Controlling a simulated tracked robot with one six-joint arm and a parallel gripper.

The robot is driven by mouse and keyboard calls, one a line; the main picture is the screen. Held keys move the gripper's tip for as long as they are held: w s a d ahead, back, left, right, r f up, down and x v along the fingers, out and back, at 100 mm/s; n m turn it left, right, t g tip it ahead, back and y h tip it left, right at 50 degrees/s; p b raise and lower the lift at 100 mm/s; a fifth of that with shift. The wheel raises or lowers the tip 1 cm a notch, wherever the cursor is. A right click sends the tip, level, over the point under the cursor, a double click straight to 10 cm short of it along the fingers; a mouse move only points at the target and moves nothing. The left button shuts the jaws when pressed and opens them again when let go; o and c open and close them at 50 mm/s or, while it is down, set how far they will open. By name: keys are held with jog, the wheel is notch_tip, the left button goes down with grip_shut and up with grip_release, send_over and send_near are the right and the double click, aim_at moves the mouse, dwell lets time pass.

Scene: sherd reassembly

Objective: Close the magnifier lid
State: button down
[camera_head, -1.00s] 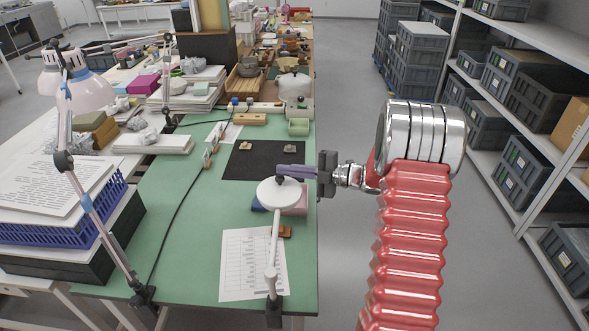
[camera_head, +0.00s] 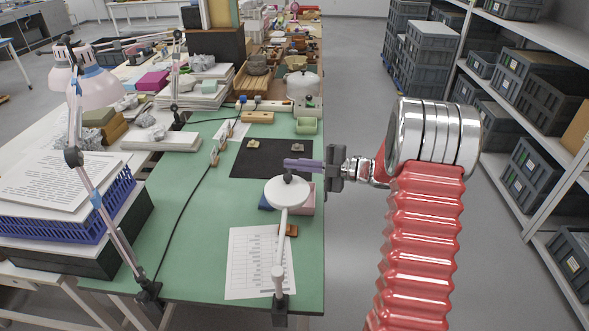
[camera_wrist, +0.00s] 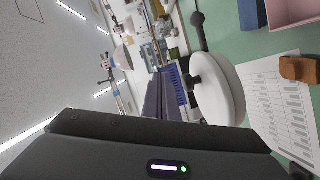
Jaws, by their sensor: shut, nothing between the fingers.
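The magnifier (camera_head: 286,193) has a round white head on a white arm clamped at the bench's front edge. Its top looks like a flat white disc, with a dark knob at its far edge. In the wrist view the white head (camera_wrist: 222,95) is right of the fingers, with the dark knob on its near side. Whether the lid lies flush cannot be told. My gripper (camera_head: 287,163), with purple-grey fingers, is shut and empty. It points left just beyond the magnifier's far edge. In the wrist view the fingers (camera_wrist: 163,98) are beside the head, seemingly not touching.
A printed sheet (camera_head: 260,264), an orange-brown block (camera_head: 291,230) and a pink tray (camera_head: 307,199) lie around the magnifier. A black mat (camera_head: 250,161) with small sherds is behind it. A lamp (camera_head: 90,88) stands left.

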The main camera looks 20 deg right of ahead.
jog(key=shift+d+r, duration=0.25)
jog(key=shift+r, duration=0.35)
jog(key=shift+d+r, duration=0.2)
jog(key=shift+r, duration=0.4)
jog(key=s+d+r, duration=0.2)
jog(key=s+d, duration=0.1)
jog(key=d, duration=0.5)
jog(key=shift+s+r, duration=0.2)
jog(key=shift+s, duration=0.2)
